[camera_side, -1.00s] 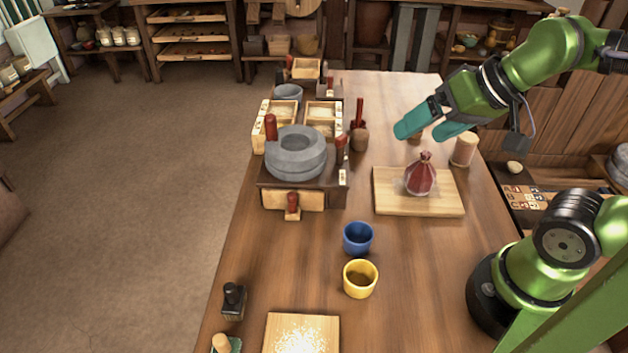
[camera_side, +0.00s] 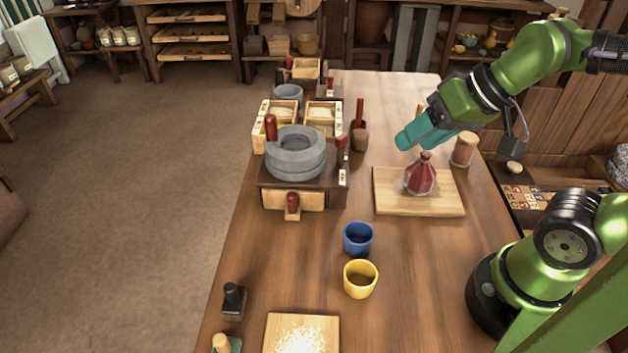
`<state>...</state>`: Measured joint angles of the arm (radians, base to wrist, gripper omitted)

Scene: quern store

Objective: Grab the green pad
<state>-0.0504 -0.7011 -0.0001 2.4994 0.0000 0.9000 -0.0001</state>
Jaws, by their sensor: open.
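A small green pad (camera_side: 236,346) shows at the bottom left edge of the picture, on the table's near left corner. A pale wooden knob (camera_side: 221,342) stands at it, and the picture's edge cuts both off. My gripper (camera_side: 418,138) has teal fingers and hangs above the far right of the table, over the back of a wooden board. It is open, with its fingers overlapping in this view, and I see nothing held. It is far from the green pad.
A blue cup (camera_side: 357,238), a yellow cup (camera_side: 360,279) and a black stamp-like block (camera_side: 233,300) stand nearer. A grey stone quern (camera_side: 296,155) stands left. The table's middle right is clear.

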